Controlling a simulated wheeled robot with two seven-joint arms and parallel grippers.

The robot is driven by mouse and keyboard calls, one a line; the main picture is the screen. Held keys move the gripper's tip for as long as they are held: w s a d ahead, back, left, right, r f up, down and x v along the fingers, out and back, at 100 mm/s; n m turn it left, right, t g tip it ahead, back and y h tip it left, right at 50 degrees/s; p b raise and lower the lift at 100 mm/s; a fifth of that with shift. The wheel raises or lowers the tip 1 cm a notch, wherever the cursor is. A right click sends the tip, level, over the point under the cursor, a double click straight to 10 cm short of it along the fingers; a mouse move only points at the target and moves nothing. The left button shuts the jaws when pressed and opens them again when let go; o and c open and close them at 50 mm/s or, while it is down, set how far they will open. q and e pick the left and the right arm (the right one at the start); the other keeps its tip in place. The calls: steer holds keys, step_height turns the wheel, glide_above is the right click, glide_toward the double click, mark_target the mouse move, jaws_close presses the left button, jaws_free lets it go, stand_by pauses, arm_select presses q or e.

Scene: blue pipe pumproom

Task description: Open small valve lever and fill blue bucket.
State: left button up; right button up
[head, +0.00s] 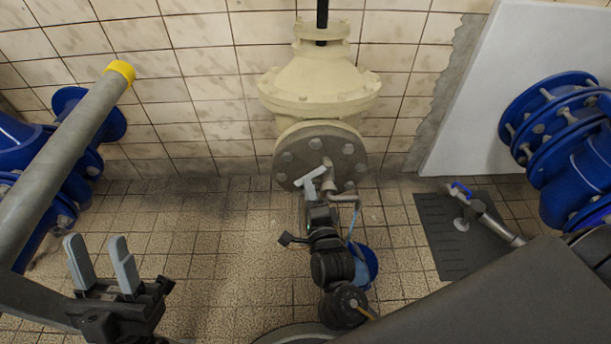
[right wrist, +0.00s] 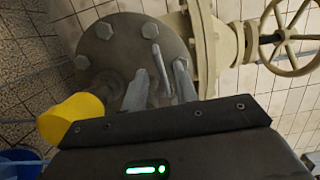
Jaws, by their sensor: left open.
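The small valve lever (right wrist: 156,62) is a thin grey bar in front of the bolted round flange (right wrist: 125,48). My right gripper (head: 319,180) is at the flange in the head view. In the right wrist view its two fingers (right wrist: 163,82) are apart, with the lever showing between them; I cannot tell whether they touch it. A bent metal outlet (head: 346,198) is just right of the gripper. The blue bucket (head: 367,268) is below, partly hidden by my right arm; a blue edge (right wrist: 20,164) shows in the right wrist view. My left gripper (head: 103,263) is open and empty, far left.
A grey pipe with a yellow end (head: 120,71) crosses the left side. Blue flanged pipes (head: 558,130) stand at right. A grey mat (head: 447,238) with a blue-handled fitting (head: 461,189) lies at right. A yellow piece (right wrist: 76,116) is near the right gripper. Tiled floor is clear at centre-left.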

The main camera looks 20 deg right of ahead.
steer(key=s, duration=0.4)
steer(key=shift+s+a+p, duration=0.3)
steer(key=shift+s, duration=0.1)
stand_by(0.5)
